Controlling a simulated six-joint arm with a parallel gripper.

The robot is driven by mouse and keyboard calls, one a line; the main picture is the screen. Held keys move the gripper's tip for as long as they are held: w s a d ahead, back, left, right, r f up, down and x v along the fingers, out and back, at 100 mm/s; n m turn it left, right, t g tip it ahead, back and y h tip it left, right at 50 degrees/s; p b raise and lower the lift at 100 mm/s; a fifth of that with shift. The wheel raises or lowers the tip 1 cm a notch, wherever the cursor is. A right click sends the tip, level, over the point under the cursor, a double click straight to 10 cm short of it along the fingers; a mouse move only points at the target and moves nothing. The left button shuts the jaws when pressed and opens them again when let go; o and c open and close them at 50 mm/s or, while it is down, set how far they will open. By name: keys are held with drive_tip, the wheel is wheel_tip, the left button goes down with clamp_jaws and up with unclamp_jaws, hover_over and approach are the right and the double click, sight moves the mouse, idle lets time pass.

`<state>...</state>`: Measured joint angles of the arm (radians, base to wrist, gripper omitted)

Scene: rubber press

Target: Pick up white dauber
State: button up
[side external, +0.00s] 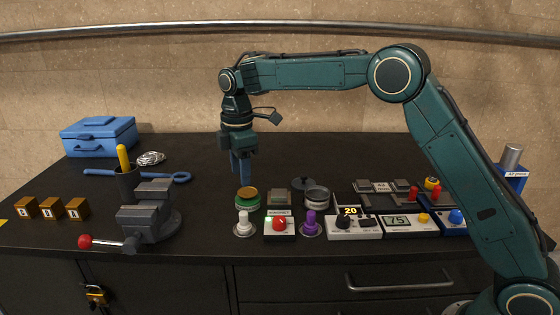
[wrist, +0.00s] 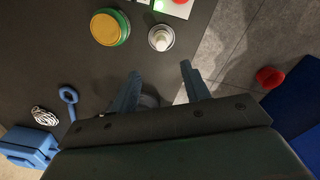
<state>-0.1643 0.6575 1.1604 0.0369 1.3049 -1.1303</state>
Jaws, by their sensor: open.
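The white dauber (side external: 243,224) stands upright on its round base near the front edge of the bench, left of a red-knobbed box. It also shows from above in the wrist view (wrist: 160,39), beyond my fingertips and roughly centred between them. My gripper (side external: 241,181) points down with its blue fingers above the bench, higher than the dauber and apart from it. In the wrist view my gripper (wrist: 160,70) is open, with nothing between the fingers.
A green-and-yellow round tin (side external: 247,199) stands just behind the dauber. The red-knobbed box (side external: 280,226) and a purple dauber (side external: 311,224) are to its right. A grey vise (side external: 147,218) stands to the left. Bench between vise and dauber is clear.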

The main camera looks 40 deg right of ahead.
sight(244, 212)
drive_tip(key=shift+f, duration=4)
drive_tip(key=shift+f, duration=2.6)
clamp_jaws()
